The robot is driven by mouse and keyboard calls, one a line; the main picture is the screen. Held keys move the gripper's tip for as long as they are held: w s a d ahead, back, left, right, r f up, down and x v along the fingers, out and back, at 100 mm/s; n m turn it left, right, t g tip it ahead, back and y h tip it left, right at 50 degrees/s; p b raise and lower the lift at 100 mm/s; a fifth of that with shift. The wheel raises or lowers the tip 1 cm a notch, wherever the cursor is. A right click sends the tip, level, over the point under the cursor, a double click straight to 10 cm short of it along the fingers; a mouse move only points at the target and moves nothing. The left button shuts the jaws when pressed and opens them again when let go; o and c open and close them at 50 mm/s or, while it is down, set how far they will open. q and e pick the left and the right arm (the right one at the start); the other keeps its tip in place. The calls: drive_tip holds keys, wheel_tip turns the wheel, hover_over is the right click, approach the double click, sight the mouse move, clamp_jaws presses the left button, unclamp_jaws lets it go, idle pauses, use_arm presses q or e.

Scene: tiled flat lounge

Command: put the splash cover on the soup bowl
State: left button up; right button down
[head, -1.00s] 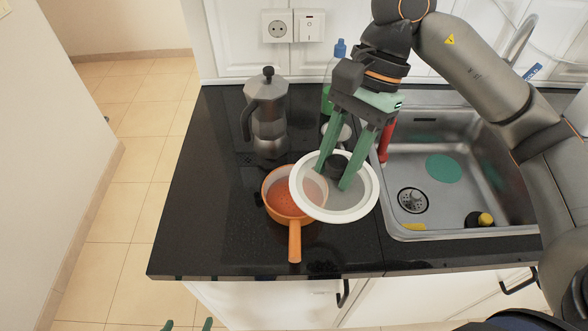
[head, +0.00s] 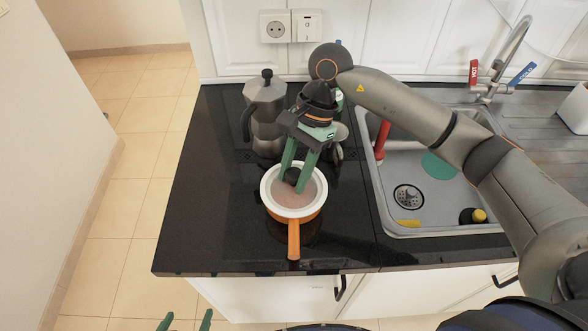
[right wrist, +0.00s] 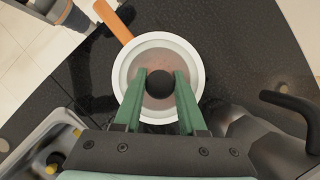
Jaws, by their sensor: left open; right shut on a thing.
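The splash cover (head: 271,180) is a see-through disc with a white rim and a black knob. It shows over the orange bowl with a handle (head: 293,238), roughly centred on it; I cannot tell whether its rim touches the bowl. My right gripper (head: 298,181) is shut on the cover's black knob. In the right wrist view the cover (right wrist: 197,62) hides most of the bowl, and its orange handle (right wrist: 113,20) sticks out at the upper left. My left gripper (head: 185,322) is open and empty at the bottom edge, in front of the counter.
A grey moka pot (head: 264,112) stands close behind the bowl. The steel sink (head: 440,222) is to the right, with a red-handled tool (head: 381,138), a green disc (head: 438,165) and a yellow-black item (head: 474,215). The black counter (head: 205,215) left of the bowl is clear.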

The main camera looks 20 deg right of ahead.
drive_tip(key=c, duration=0.9)
unclamp_jaws()
drive_tip(key=shift+f, duration=0.15)
drive_tip(key=shift+c, duration=0.2)
drive_tip(key=o, duration=0.5)
drive_tip(key=shift+c, duration=0.2)
drive_tip(key=shift+r, duration=0.25)
drive_tip(key=shift+w+d+r, duration=0.15)
drive_tip(key=shift+r, duration=0.15)
drive_tip(key=b+v, duration=0.1)
drive_tip(key=v, duration=1)
drive_tip(key=shift+b, duration=0.35)
drive_tip(key=shift+r, duration=0.1)
